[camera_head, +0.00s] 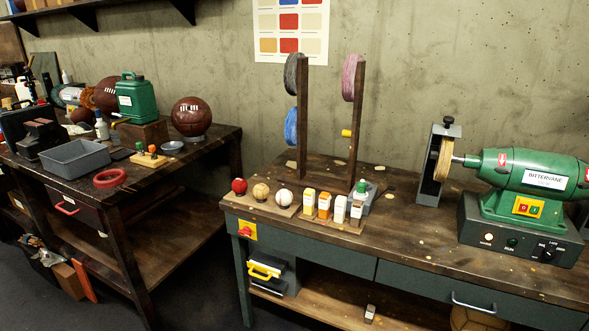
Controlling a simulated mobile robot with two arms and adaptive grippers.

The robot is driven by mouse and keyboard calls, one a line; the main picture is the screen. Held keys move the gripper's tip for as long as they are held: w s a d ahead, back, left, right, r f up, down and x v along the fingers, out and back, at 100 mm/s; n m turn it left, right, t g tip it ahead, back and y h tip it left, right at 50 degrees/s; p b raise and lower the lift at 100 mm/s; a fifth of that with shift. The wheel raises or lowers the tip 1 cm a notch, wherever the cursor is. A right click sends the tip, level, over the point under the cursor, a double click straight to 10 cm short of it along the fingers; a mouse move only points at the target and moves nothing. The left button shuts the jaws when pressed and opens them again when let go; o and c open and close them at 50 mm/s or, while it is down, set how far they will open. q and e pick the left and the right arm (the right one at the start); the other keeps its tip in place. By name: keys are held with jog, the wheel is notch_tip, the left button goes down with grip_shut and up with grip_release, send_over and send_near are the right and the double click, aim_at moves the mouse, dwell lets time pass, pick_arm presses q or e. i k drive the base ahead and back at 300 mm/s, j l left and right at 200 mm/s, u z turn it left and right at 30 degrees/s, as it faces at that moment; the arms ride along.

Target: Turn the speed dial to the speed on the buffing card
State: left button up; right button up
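A green buffing machine (510,175) labelled "BITTERVANE" stands at the right end of the near workbench. Its black control box (475,232) carries a dark round knob (548,254) at the right with small white marks around it, which looks like the speed dial. The marks and the knob's pointing direction are too small to read. A wall chart (290,28) with red, blue and tan squares hangs above the bench and is cut off at the top. I cannot tell whether it is the buffing card; no other card is readable. Neither of my grippers is in view.
A tan buffing wheel (443,160) sits on the machine's left shaft beside a dark guard (428,185). Several small balls and bottles (325,205) line the bench's front left. The bench front before the control box is mostly clear.

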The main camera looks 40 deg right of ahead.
aim_at(550, 253)
jog(key=z, duration=2.7)
